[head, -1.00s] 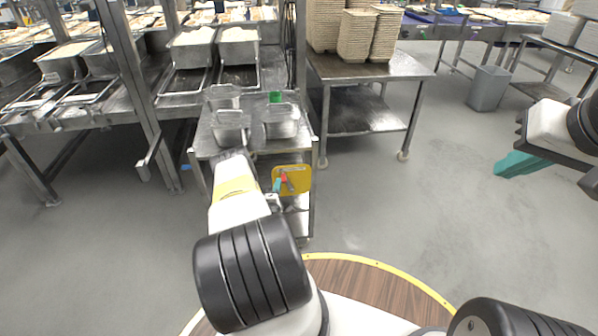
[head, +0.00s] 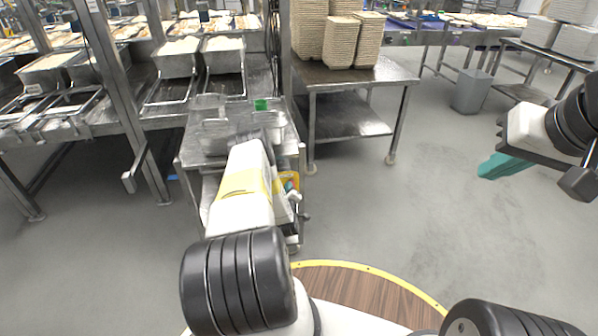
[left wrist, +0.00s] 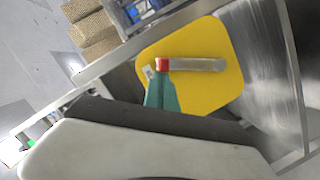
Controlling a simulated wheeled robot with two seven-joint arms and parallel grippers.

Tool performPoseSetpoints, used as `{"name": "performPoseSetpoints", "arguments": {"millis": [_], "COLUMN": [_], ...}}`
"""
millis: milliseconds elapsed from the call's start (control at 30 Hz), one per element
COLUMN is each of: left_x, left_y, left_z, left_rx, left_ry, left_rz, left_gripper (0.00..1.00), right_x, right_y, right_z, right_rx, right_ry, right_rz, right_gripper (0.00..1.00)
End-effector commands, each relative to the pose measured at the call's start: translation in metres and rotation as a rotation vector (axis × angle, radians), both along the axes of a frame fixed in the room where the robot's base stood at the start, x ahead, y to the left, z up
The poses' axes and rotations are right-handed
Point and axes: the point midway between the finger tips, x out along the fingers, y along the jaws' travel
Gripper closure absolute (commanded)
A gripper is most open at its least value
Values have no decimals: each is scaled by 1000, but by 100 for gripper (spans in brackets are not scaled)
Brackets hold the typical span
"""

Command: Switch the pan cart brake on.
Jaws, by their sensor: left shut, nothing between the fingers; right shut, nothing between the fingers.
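The steel pan cart (head: 188,160) stands ahead of me, left of centre in the head view. A yellow plate (head: 293,181) on its near side is mostly hidden behind my left arm. In the left wrist view the yellow plate (left wrist: 215,95) carries a brake lever with a grey bar (left wrist: 200,65) and a red end (left wrist: 162,64), lying roughly level in that picture. My left gripper (left wrist: 160,93) has teal fingers, shut and empty, with tips at or just beside the red end; I cannot tell if they touch. My right gripper (head: 492,168) is shut and empty, in the air at right.
Metal pans (head: 270,122) and a green item (head: 261,104) sit on the cart top. A steel rack (head: 150,115) with pans stands behind left. A steel table (head: 355,72) with stacked brown trays (head: 340,42) stands behind right. A grey bin (head: 471,92) is farther right. Floor at right is clear.

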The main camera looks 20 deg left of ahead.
Motion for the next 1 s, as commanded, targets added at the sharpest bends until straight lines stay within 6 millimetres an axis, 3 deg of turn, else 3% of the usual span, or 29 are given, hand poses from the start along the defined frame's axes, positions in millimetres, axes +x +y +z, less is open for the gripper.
{"name": "performPoseSetpoints", "arguments": {"millis": [400, 1000], "left_x": [7, 10], "left_y": [-12, -14], "left_z": [-5, -4], "left_rx": [2, -1], "left_ry": [2, 4], "left_rz": [-1, -6], "left_gripper": [100, 100], "right_x": [0, 0], "right_y": [0, 0], "right_z": [0, 0], "right_rx": [0, 0], "right_ry": [0, 0], "right_rz": [0, 0], "right_gripper": [100, 100]}}
